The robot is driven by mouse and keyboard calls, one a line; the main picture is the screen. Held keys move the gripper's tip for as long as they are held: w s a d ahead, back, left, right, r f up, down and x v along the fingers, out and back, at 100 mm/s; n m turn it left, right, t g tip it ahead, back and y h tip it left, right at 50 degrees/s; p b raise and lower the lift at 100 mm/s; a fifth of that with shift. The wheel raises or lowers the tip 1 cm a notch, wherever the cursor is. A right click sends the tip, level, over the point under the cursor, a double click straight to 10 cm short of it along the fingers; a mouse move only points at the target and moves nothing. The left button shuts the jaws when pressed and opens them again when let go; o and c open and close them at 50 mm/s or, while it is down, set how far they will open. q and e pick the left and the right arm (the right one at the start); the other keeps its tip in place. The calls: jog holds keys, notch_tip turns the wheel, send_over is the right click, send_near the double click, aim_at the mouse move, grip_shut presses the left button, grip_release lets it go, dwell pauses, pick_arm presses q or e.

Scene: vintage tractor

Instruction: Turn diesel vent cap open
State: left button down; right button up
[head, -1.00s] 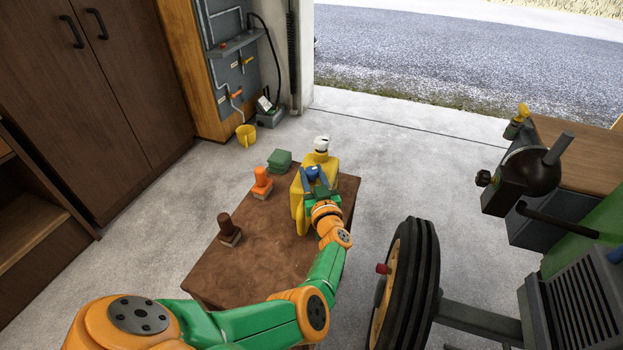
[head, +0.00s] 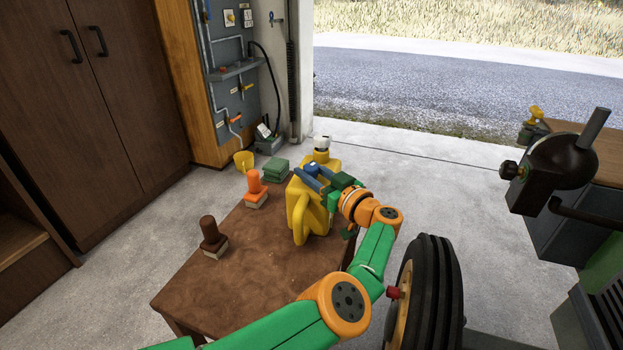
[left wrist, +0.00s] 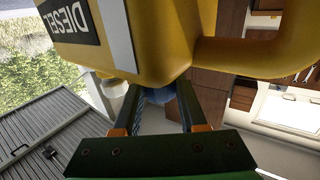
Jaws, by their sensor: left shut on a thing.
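A yellow diesel can (head: 298,212) stands on the brown table, and its DIESEL label shows upside down in the left wrist view (left wrist: 68,18). A white cap (head: 321,143) sits on a spout at its far end. The blue vent cap (head: 312,169) is on top of the can; it also shows in the left wrist view (left wrist: 158,94), partly hidden by the fingers. My left gripper (head: 316,176) reaches in from the right, with its two fingers on either side of the blue cap, shut on it. My right gripper is not in view.
On the table (head: 215,280) stand an orange-handled brush (head: 254,183), a brown-handled brush (head: 210,232) and green pads (head: 276,170). A tractor wheel (head: 432,295) stands close to the right of my left arm.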

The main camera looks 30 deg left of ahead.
aim_at(316, 171)
pick_arm(q)
jog(key=shift+c, duration=2.2)
grip_release()
jog(key=d+p, duration=0.2)
jog(key=s+d+r+p, duration=0.1)
jog(key=shift+d, duration=0.1)
jog(key=v, duration=0.1)
jog(key=p+v, duration=0.1)
jog(key=v, duration=0.1)
jog(key=shift+f, duration=0.25)
jog(key=shift+s+d+f, duration=0.1)
jog(key=shift+s+d, duration=0.1)
jog(key=shift+d, duration=0.1)
jog(key=shift+f, duration=0.1)
